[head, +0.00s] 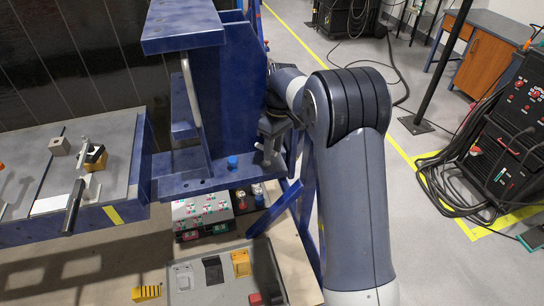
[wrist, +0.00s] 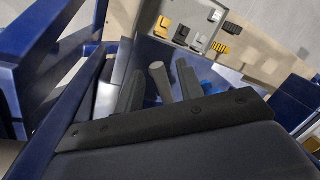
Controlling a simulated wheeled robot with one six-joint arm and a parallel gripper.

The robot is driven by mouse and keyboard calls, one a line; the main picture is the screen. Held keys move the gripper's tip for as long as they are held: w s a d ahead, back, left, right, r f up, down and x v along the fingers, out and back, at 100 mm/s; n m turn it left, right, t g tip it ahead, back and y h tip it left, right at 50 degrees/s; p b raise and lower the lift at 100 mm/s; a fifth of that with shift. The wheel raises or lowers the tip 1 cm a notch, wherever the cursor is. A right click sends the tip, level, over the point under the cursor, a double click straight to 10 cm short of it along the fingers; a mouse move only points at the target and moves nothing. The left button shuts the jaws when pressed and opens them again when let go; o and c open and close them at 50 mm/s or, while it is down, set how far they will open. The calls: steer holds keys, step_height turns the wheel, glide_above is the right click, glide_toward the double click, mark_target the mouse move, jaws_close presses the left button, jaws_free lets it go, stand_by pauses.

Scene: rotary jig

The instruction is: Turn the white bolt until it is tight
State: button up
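The white bolt (wrist: 160,80) shows in the wrist view as a pale grey-white cylinder with a round end, tilted in the picture. It stands between the two dark fingers of my gripper (wrist: 160,88), with a visible gap on each side. My gripper is open around or just beside the bolt; the depth is hard to judge. In the head view my gripper (head: 270,143) is at the right side of the blue jig (head: 222,105), partly hidden by my arm. I cannot clearly make out the white bolt there.
A blue bolt (head: 232,162) stands on the jig's lower plate, left of my gripper. A grey work table (head: 110,150) with clamps is at left. A grey tray (head: 205,290) with small parts lies below. Cables and a welding machine (head: 505,110) stand at right.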

steer(key=shift+s+a+f, duration=0.1)
steer(key=shift+s+f, duration=0.05)
steer(key=shift+f, duration=0.8)
steer(key=shift+s+a+f, duration=0.1)
steer(key=shift+s+f, duration=0.05)
steer(key=shift+f, duration=0.75)
steer(key=shift+c, duration=0.6)
jaws_close()
